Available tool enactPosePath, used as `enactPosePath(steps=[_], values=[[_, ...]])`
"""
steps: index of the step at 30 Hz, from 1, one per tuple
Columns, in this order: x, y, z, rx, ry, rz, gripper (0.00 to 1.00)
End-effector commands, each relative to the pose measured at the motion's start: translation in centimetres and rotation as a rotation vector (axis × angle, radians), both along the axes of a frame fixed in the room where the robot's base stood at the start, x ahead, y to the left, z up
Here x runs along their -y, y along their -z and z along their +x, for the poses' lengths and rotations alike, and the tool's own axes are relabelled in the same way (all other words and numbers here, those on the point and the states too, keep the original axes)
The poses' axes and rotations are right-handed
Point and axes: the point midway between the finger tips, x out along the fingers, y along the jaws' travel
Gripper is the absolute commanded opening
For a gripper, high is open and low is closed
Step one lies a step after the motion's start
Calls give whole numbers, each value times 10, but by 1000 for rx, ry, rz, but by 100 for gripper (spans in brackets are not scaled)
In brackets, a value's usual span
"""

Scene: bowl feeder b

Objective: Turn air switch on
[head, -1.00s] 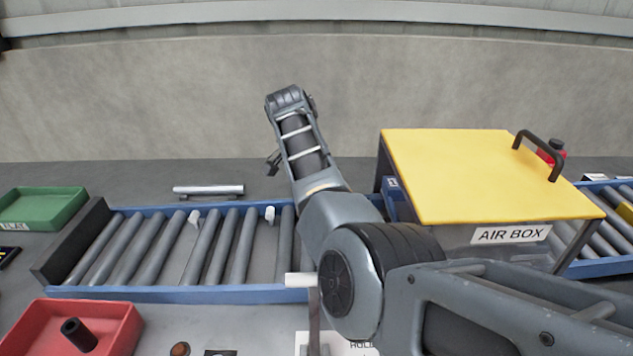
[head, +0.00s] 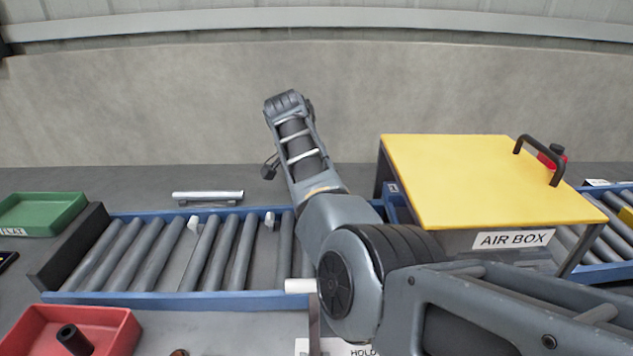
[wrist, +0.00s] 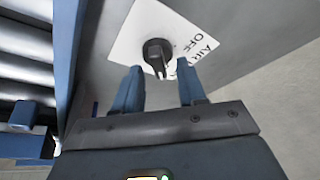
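The air switch (wrist: 157,52) is a dark rotary knob on a white plate (wrist: 133,34) in the wrist view. The lettering "OFF" and "AIR" shows on the plate, turned nearly upside down. My gripper (wrist: 158,80) is open, with two blue fingers spread apart. The knob is just ahead of the gap between the fingertips, and nothing shows held. Whether a finger touches the knob I cannot tell. In the head view my arm reaches over the conveyor, but neither the gripper nor the switch can be made out there.
A yellow-topped box (head: 480,180) labelled AIR BOX stands at right, with a black handle on top. A roller conveyor (head: 180,297) runs across. A green tray (head: 45,212) and a red tray (head: 112,335) are at left. A grey wall is behind.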

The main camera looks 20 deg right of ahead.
Motion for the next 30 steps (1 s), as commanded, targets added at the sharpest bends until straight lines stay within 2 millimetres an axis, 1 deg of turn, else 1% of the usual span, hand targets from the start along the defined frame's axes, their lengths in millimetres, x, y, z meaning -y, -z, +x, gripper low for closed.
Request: enactPosePath(steps=[5, 8, 11, 18, 21, 25, 30], values=[[0, 0, 0, 0, -1, 0, 40], [-2, -5, 0, 2, -1, 0, 40], [-6, -17, -2, 2, -2, -1, 40], [-20, -52, -9, 3, -1, 0, 40], [-24, -63, -11, 2, -2, 0, 40], [-26, -71, -12, 1, 0, 0, 40], [-27, -72, -13, 0, 0, 0, 40]])
